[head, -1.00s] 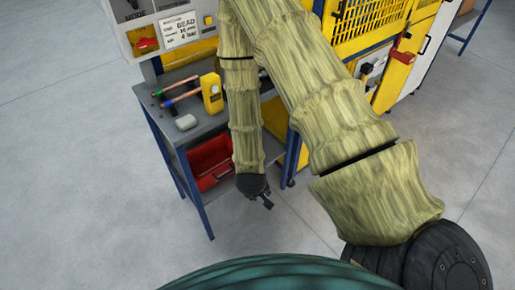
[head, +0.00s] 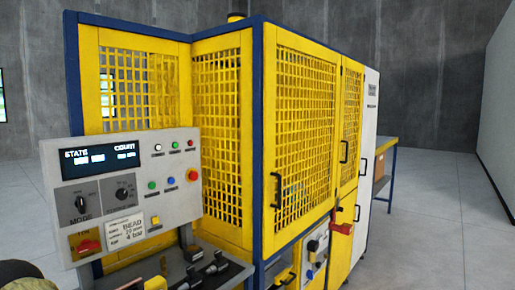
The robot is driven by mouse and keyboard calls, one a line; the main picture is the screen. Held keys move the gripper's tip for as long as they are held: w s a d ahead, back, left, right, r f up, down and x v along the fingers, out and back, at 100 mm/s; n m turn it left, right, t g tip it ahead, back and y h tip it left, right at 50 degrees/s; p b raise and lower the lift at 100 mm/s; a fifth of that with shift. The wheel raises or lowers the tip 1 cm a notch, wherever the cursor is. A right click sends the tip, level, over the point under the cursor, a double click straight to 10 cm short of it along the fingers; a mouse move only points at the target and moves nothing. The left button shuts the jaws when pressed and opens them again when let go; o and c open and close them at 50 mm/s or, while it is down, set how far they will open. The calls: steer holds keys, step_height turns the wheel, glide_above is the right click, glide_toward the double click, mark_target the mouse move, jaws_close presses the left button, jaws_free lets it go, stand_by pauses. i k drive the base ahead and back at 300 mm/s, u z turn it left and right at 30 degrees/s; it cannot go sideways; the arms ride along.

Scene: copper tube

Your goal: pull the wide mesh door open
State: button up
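The wide mesh door (head: 304,138) is a yellow-framed panel of square mesh on the right-hand face of the yellow machine guard. It looks shut, flush with the blue corner post (head: 258,130). Its black vertical bar handle (head: 276,190) is near its left edge, next to that post. A narrower mesh door (head: 350,120) stands to its right, with its own black handle (head: 344,152). My gripper is not in view. Only a small tan piece of my arm shows at the bottom left corner.
A grey control panel (head: 125,190) with knobs and coloured buttons juts out at the front left. A dark bench top (head: 235,270) with tools lies below it. A red latch-like part (head: 343,229) sits below the narrow door. Bare floor (head: 440,235) is open at the right.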

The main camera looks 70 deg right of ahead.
mark_target(273, 35)
steer(key=u, duration=0.2)
steer(key=i, duration=0.95)
steer(key=z, duration=2.8)
